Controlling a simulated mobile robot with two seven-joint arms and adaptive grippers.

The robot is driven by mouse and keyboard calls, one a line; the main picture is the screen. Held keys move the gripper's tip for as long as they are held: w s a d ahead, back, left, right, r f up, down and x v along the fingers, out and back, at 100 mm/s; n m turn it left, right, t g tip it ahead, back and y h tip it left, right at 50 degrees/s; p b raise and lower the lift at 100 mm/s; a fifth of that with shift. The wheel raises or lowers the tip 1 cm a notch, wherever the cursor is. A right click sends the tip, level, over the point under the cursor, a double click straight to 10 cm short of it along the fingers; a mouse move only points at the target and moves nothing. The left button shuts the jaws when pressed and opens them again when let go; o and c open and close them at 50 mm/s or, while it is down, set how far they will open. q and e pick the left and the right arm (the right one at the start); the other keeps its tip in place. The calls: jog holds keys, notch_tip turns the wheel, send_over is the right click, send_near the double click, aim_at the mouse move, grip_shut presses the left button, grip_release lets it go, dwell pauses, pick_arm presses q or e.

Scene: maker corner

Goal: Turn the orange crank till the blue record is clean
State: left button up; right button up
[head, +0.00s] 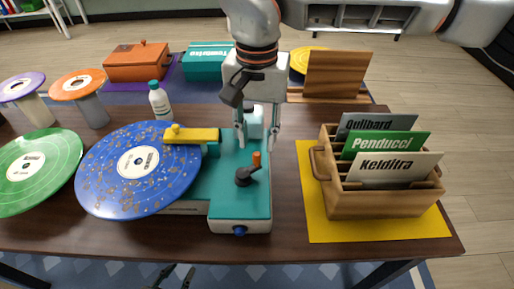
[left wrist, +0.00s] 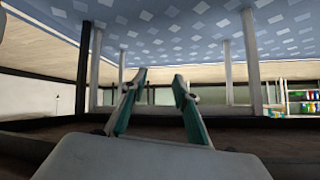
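The blue record (head: 112,190) lies on the cleaning machine at left of centre, with grey-brown specks over its surface. A yellow arm (head: 195,135) reaches over its right edge. The teal machine body (head: 240,207) carries a dark crank (head: 243,178) with an upright orange knob (head: 256,160). My right gripper (head: 257,143) points down over the machine, open and empty, its fingertips just behind the knob in the picture; contact cannot be told. My left gripper (head: 177,277) is low at the table's front edge, partly cut off; in the left wrist view (left wrist: 158,82) its fingers are apart and empty.
A green record (head: 35,170) lies left of the blue one. A white bottle (head: 160,101) stands behind. A wooden crate (head: 375,203) with several sleeves sits on a yellow mat (head: 322,232) at right. Orange and teal boxes are at the back.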

aim_at(257, 153)
notch_tip(257, 153, down, 6)
jog(key=shift+f+b, duration=0.1)
jog(key=shift+b, duration=0.2)
grip_shut()
